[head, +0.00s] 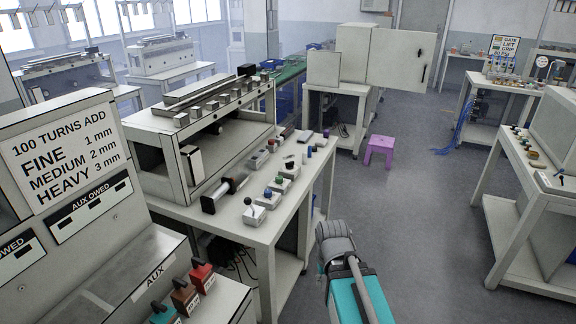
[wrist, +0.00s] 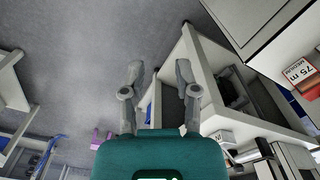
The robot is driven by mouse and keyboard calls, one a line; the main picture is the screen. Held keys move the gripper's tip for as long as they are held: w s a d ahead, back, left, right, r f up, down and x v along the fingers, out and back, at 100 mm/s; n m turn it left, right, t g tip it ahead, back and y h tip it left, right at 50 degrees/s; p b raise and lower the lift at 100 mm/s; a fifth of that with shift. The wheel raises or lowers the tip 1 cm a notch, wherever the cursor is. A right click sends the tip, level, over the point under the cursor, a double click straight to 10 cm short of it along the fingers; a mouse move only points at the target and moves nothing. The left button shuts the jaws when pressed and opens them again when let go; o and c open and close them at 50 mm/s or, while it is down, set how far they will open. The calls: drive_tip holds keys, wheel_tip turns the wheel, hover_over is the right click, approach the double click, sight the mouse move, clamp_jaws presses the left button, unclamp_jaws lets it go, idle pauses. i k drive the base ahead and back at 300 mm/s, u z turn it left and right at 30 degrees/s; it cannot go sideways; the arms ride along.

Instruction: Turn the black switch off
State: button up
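I cannot tell for sure which control is the black switch. A small box with a dark knob (head: 289,162) stands among several control boxes on the middle bench. Nearer the bench front is a box with a lever (head: 254,212). Red (head: 201,276) and brown (head: 185,297) boxes with dark levers, and a teal one (head: 163,314), sit at the lower left. My gripper (wrist: 160,64) is open and empty in the wrist view, its fingers apart. In the head view, my arm is over the aisle, right of the middle bench; the fingertips are not clear there.
A purple stool (head: 379,151) stands on the floor beyond. Another bench (head: 540,185) is at right. The grey floor between is clear. A red labelled box (wrist: 299,76) shows at the wrist view's right.

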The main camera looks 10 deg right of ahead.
sight(289, 164)
drive_tip(key=k, duration=0.65)
drive_tip(key=z, duration=0.4)
drive_tip(key=i, duration=1.75)
drive_tip(key=u, duration=0.65)
